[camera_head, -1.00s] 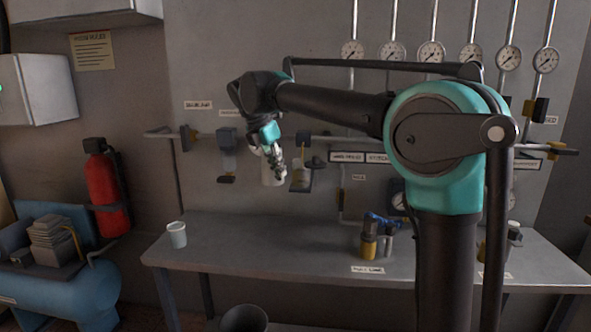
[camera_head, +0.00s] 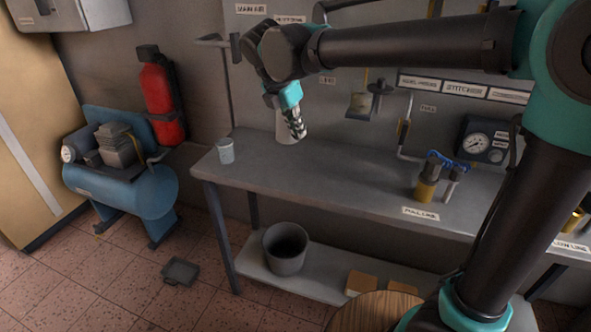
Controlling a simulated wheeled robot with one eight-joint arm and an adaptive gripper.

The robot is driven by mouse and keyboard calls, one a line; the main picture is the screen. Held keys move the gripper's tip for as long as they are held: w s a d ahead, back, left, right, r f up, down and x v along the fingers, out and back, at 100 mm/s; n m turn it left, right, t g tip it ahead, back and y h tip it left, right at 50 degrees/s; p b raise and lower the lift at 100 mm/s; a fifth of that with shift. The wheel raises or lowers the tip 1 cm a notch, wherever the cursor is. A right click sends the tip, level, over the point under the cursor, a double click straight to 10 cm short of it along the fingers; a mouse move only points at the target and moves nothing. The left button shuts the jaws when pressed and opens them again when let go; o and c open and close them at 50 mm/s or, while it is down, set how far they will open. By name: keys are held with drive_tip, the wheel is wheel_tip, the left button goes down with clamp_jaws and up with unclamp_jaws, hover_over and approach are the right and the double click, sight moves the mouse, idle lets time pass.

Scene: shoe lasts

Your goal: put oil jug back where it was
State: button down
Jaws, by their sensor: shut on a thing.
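My gripper (camera_head: 294,127) is above the back left part of the grey workbench, pointing down. It is shut on a pale grey-white jug (camera_head: 285,128), taken as the oil jug, which is partly hidden behind the fingers. The jug appears upright; I cannot tell whether its base touches the bench. The workbench (camera_head: 335,178) has a clear stretch of top to the right of the jug.
A light cup (camera_head: 225,151) stands near the bench's left end. A brass-and-blue tool (camera_head: 427,179) stands right of centre behind a label. A dark bucket (camera_head: 285,250) is on the lower shelf. A blue compressor (camera_head: 125,185) and red extinguisher (camera_head: 162,100) are left.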

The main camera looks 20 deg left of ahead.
wheel_tip(320, 180, down, 14)
drive_tip(key=shift+r, duration=0.1)
idle(0.4)
drive_tip(key=c, duration=2)
unclamp_jaws()
drive_tip(key=shift+c, duration=0.2)
drive_tip(key=o, duration=0.4)
drive_tip(key=v, duration=1.2)
